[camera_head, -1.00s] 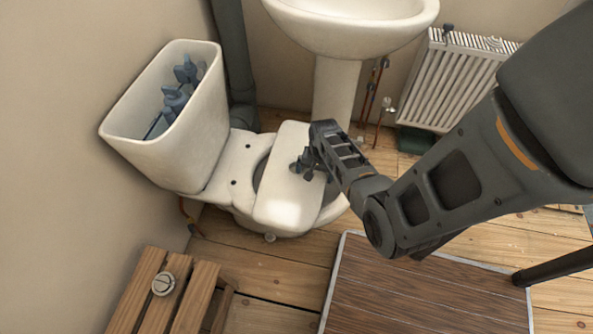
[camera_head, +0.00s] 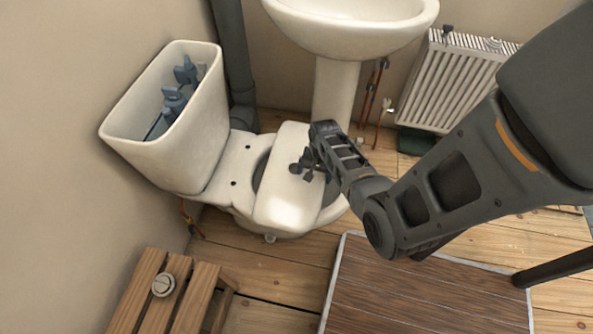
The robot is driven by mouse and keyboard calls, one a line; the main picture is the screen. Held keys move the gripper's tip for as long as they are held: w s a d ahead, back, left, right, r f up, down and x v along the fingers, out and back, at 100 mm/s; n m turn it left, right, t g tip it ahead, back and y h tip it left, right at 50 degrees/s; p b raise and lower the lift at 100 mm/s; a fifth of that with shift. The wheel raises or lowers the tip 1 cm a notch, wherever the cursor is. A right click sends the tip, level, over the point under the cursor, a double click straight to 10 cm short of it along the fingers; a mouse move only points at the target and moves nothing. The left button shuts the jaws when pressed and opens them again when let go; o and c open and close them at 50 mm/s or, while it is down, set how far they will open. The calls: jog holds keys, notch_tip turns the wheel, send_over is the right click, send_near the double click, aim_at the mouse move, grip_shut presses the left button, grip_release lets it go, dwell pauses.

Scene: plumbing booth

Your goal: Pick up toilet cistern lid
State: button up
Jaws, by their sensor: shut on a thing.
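The white cistern lid (camera_head: 285,200) is over the toilet bowl (camera_head: 333,208), partly covering its opening. I cannot tell whether it rests on the bowl or hangs just above it. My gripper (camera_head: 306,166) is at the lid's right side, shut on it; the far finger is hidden. The toilet cistern (camera_head: 175,150) stands open against the wall at the left, with blue-grey fittings (camera_head: 176,98) showing inside.
A washbasin (camera_head: 350,38) on a pedestal stands behind the bowl. A radiator (camera_head: 445,85) and copper pipes (camera_head: 372,95) are at the back right. A slatted wooden stool (camera_head: 150,300) with a round button (camera_head: 163,285) is front left. A brown platform (camera_head: 430,295) lies front right.

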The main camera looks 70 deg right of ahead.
jog(key=shift+c, duration=0.6)
jog(key=shift+d+r, duration=0.1)
jog(key=shift+d, duration=0.05)
jog(key=shift+w+r+p, duration=0.1)
jog(key=shift+r+p, duration=0.25)
jog(key=shift+r, duration=0.6)
jog(key=r, duration=0.2)
jog(key=shift+s+d+r+p, duration=0.1)
jog(key=shift+s+r+p, duration=0.1)
jog(key=shift+r+p, duration=0.15)
jog(key=s+d+r, duration=0.5)
jog(key=s+r, duration=0.1)
jog(key=s, duration=0.3)
jog(key=shift+s+d+r+p, duration=0.25)
jog(key=shift+s+d+p, duration=0.1)
jog(key=shift+d+p, duration=0.1)
jog(key=shift+s, duration=0.1)
